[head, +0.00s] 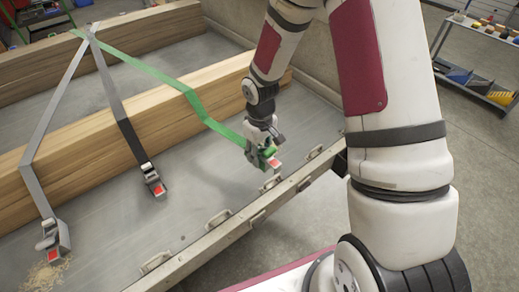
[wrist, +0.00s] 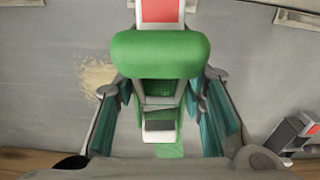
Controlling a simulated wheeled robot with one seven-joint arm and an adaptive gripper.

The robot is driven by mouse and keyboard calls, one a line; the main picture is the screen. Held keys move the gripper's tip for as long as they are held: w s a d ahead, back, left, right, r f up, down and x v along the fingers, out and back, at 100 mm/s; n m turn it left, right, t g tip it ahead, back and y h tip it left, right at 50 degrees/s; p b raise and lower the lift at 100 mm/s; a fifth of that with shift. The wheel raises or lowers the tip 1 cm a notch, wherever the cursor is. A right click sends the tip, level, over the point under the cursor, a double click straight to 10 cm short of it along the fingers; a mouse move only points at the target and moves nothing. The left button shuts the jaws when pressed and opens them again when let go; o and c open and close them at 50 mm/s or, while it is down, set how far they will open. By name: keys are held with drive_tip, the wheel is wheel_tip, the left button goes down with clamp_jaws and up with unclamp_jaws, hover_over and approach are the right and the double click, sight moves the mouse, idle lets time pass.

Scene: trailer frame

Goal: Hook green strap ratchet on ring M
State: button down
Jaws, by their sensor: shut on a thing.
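My gripper (head: 262,150) is shut on the green strap ratchet (head: 269,163), above the trailer bed near the side rail. In the wrist view the ratchet (wrist: 160,55) sits between the two teal-padded fingers of my gripper (wrist: 160,98), its red-and-white end pointing up the picture. The green strap (head: 165,79) runs from the ratchet up over the timber beam to the far left. Metal rings line the rail, including one near the ratchet (head: 270,183), one further left (head: 217,218) and one at the lower left (head: 157,262). No letters are readable, so I cannot tell which is M.
A grey strap's ratchet (head: 53,242) lies on the bed beside sawdust (head: 45,276). A black strap's ratchet (head: 153,180) lies nearer the beam (head: 100,153). The side rail (head: 240,222) bounds the bed. A shelf cart (head: 475,65) stands at the far right.

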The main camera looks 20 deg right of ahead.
drive_tip(key=shift+f+b, duration=1.95)
drive_tip(key=shift+f, duration=1.15)
drive_tip(key=c, duration=1)
unclamp_jaws()
drive_tip(key=shift+o, duration=0.2)
wheel_tip(320, 180, up, 12)
drive_tip(key=shift+r, duration=0.2)
drive_tip(key=s+r+m+t+p, duration=0.4)
drive_tip(key=s+r+p, duration=0.2)
drive_tip(key=s+r, duration=1.9)
wheel_tip(320, 180, up, 3)
drive_tip(key=shift+s+d+r+p, duration=0.1)
drive_tip(key=shift+s+d+p, duration=0.05)
drive_tip(key=shift+d+p, duration=0.15)
